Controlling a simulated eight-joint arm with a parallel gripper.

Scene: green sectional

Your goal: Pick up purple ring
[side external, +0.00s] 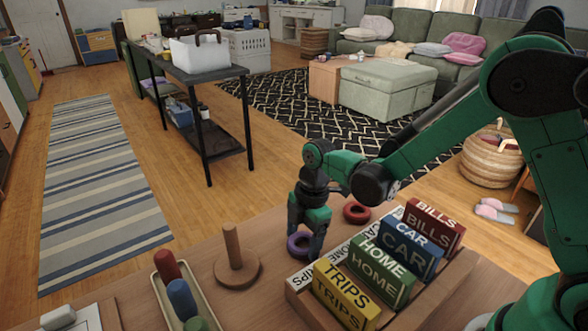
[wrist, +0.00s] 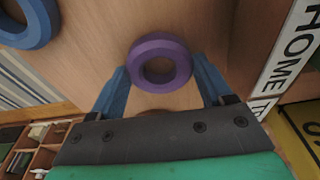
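The purple ring (side external: 292,247) lies flat on the wooden table, left of the sorter box. My gripper (side external: 305,243) points down at it and hides part of it in the side view. In the wrist view the purple ring (wrist: 160,47) is whole, with its hole facing the camera. The two blue fingertips of my gripper (wrist: 161,72) are spread apart, one on each side of the ring's near part. I cannot tell whether either fingertip touches the ring.
A red ring (side external: 357,213) lies behind my gripper. A blue ring (wrist: 27,25) shows at the wrist view's upper left. A wooden peg on a round base (side external: 237,271) and a tray with coloured pegs (side external: 162,295) stand left. A wooden box of labelled blocks (side external: 300,304) is close on the right.

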